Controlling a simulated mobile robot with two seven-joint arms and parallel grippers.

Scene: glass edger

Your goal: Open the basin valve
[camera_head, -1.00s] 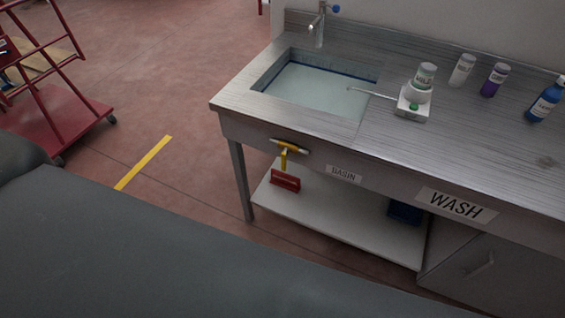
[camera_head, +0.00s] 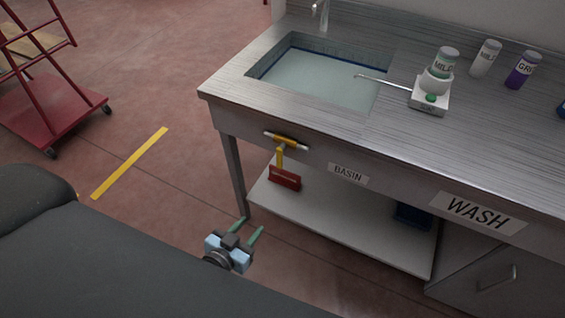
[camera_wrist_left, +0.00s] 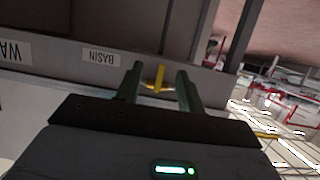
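The basin valve (camera_head: 284,142) is a yellow handle on a short pipe, on the front panel of the wash bench under the basin, left of the BASIN label (camera_head: 348,173). The basin (camera_head: 318,84) holds pale water. My left gripper (camera_head: 249,228) has its green fingers apart, empty, low in front of the bench and below the valve. In the left wrist view the yellow valve handle (camera_wrist_left: 158,78) shows beyond and between the open fingers (camera_wrist_left: 158,82), apart from them. My right gripper is not in view.
A lower shelf (camera_head: 340,218) holds a blue box (camera_head: 412,216). A red cart (camera_head: 50,105) stands at left. Floor between is clear.

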